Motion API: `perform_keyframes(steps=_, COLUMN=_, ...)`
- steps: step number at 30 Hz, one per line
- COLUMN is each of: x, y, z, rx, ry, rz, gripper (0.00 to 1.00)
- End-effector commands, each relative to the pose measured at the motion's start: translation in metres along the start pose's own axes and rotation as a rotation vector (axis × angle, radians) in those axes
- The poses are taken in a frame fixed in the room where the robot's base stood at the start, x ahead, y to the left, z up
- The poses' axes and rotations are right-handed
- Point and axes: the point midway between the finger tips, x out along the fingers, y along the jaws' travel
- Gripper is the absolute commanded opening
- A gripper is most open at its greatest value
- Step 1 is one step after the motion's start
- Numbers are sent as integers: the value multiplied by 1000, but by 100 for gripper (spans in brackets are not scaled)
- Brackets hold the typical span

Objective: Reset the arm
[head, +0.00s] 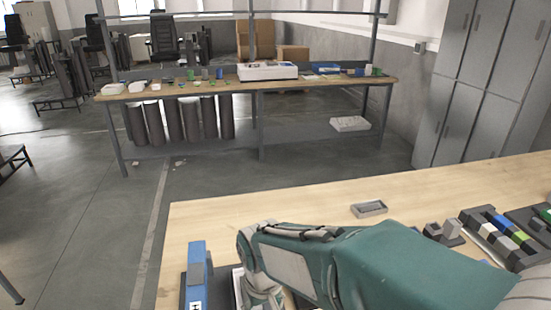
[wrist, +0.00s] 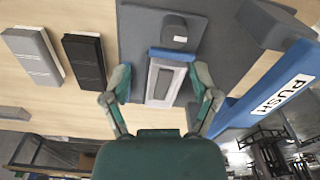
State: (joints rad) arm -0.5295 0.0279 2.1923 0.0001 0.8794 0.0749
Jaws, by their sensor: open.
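My gripper (wrist: 162,72) is open in the wrist view, with its two teal fingers spread apart. Between and beyond the fingers is a grey device (wrist: 215,60) with a blue edge, a pale slotted panel and a dark grey knob (wrist: 174,30). Nothing is held between the fingers; I cannot tell whether they touch the device. In the head view, my teal arm reaches left over the near table and my gripper (head: 262,275) is low near its left end. A blue PUSH bar (wrist: 272,92) is right of the gripper; it appears left of it in the head view (head: 197,262).
The wooden table (head: 260,207) holds a small grey tray (head: 369,209) and colored blocks in a dark rack (head: 502,236). Grey and black blocks (wrist: 84,60) lie left in the wrist view. A far workbench (head: 200,90) and grey lockers (head: 470,85) stand behind open floor.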

Motion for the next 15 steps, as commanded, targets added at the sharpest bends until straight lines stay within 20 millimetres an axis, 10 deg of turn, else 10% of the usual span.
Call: perform_keyframes(steps=15, x=-99, y=106, z=97, rx=311, ry=313, rz=57, gripper=77)
